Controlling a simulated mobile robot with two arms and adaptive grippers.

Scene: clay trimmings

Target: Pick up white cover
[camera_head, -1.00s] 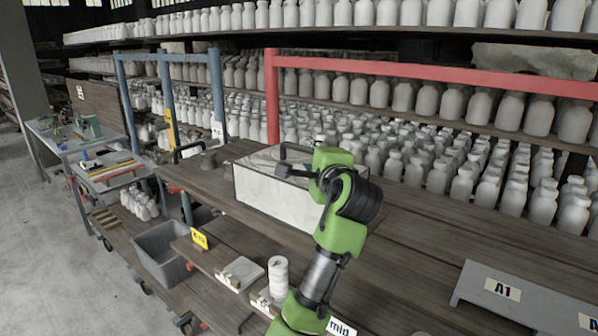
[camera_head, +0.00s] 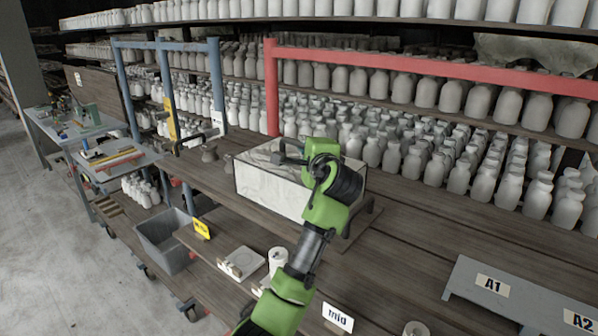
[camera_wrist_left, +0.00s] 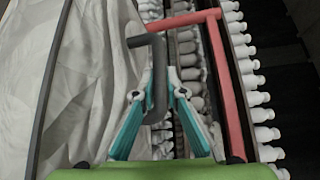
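The white cover (camera_head: 262,192) is a box-like form with pale cloth-like faces, dark edges and a dark bar handle on top. It stands on the wooden table in the head view. It also fills the left of the left wrist view (camera_wrist_left: 100,70). My left gripper (camera_head: 292,157) is at the handle, above the cover. In the left wrist view its teal fingers (camera_wrist_left: 160,82) come together on both sides of the dark handle and look shut on it. My arm hides part of the cover's right side. My right gripper is not in view.
Bottle shelves stand behind the table (camera_head: 420,222), with a red frame (camera_head: 430,72) just beyond the cover. A grey bin (camera_head: 160,243) is below left. A grey stand (camera_head: 465,285) marked A1 is at the right. The tabletop right of the cover is mostly clear.

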